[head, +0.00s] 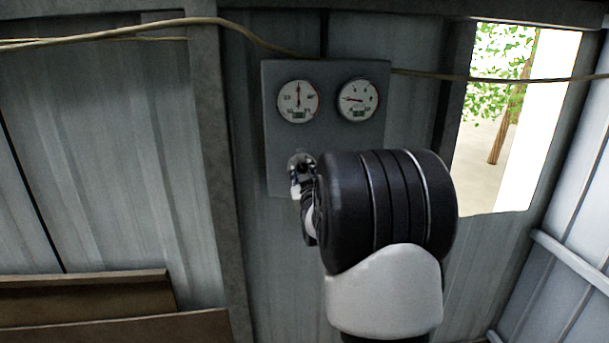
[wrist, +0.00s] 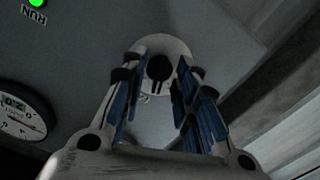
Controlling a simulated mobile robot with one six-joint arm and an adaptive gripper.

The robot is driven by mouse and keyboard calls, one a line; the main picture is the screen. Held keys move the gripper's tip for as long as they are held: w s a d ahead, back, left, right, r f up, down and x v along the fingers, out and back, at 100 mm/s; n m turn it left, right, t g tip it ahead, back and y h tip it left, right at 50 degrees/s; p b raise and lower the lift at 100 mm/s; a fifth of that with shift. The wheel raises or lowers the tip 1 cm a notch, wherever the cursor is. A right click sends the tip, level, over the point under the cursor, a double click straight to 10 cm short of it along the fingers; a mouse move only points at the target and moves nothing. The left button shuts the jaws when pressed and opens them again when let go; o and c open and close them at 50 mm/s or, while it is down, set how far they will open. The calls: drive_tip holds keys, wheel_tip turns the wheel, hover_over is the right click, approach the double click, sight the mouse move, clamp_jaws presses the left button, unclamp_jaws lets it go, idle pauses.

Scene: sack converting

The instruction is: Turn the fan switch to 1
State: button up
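The fan switch appears to be the black knob (wrist: 159,68) on a round pale plate (wrist: 168,46) in the wrist view. Its position marks are too small and dark to read. In the head view the plate (head: 301,158) shows at the lower left of the grey panel (head: 325,135), partly covered by my gripper (head: 303,183). In the wrist view my gripper (wrist: 157,82) is open, its blue-padded fingers on either side of the knob. Gaps show between the knob and both fingers. I cannot tell how far the fingertips are from the panel.
Two dial gauges, left (head: 298,101) and right (head: 357,99), sit above on the panel. A green lamp (wrist: 36,3) marked RUN shows in the wrist view. A cable (head: 240,34) runs across the wall above. My arm hides the panel's lower right. A window opening (head: 505,120) is at right.

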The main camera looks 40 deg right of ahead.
drive_tip(key=shift+s, duration=0.1)
drive_tip(key=v, duration=1.1)
drive_tip(key=shift+s+a, duration=0.3)
drive_tip(key=shift+a, duration=0.05)
drive_tip(key=s+a+f+g+y, duration=0.2)
drive_tip(key=s+a+g+y, duration=0.15)
drive_tip(key=a, duration=0.65)
drive_tip(key=s+a+f+g+y, duration=0.2)
drive_tip(key=s+a+y, duration=0.15)
drive_tip(key=a, duration=0.75)
drive_tip(key=s+a+f+g, duration=0.1)
drive_tip(key=s+a+f, duration=0.1)
drive_tip(key=s, duration=0.4)
drive_tip(key=s+a+f+n+g+y, duration=0.1)
drive_tip(key=s+a+g, duration=0.1)
drive_tip(key=s+a, duration=0.2)
drive_tip(key=s+a+f+n+g+y, duration=0.1)
drive_tip(key=s+a+f+g, duration=0.1)
drive_tip(key=s, duration=0.7)
drive_tip(key=shift+a+f, duration=0.3)
drive_tip(key=shift+a, duration=0.6)
